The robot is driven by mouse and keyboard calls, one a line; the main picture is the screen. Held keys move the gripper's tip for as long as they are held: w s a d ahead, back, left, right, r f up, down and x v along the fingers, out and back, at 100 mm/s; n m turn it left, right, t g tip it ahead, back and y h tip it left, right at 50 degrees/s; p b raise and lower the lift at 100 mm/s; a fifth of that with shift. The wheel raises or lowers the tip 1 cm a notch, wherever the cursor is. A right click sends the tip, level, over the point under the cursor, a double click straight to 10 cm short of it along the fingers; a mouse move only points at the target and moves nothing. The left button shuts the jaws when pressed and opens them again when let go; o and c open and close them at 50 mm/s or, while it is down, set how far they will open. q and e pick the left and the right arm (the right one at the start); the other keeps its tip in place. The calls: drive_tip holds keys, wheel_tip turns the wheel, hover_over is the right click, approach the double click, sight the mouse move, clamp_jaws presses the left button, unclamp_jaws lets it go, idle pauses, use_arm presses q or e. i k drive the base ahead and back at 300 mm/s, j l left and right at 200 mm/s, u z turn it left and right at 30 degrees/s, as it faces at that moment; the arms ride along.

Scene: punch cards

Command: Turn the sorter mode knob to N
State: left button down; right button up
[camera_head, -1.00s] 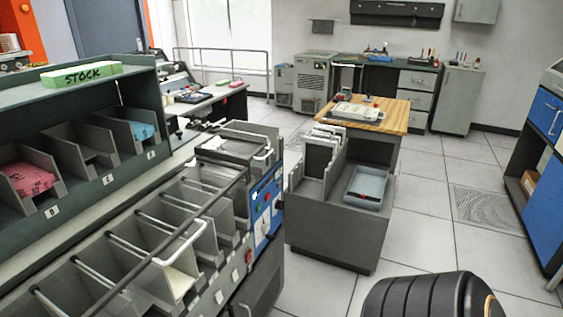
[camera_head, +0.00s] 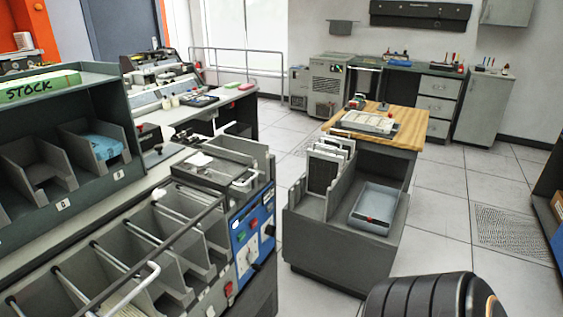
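The sorter (camera_head: 150,232) stands at the left, a long grey machine with a row of slanted card pockets. A blue control panel (camera_head: 241,240) is on its right end, with green and red buttons and pale plates. A small dark knob (camera_head: 254,267) seems to sit low on this panel. It is too small to read its letters or its setting. A black ribbed part of my own arm shows at the bottom right. Neither gripper is in view.
A grey cart (camera_head: 325,252) with a blue-grey tray (camera_head: 374,207) stands right of the sorter, a narrow floor gap between them. A wood-topped table (camera_head: 405,130) is behind it. The tiled floor (camera_head: 450,245) at right is clear. A green STOCK box (camera_head: 40,87) lies on the shelf.

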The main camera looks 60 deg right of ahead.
sight(270, 230)
drive_tip(key=l, duration=1.8)
drive_tip(key=k, duration=0.05)
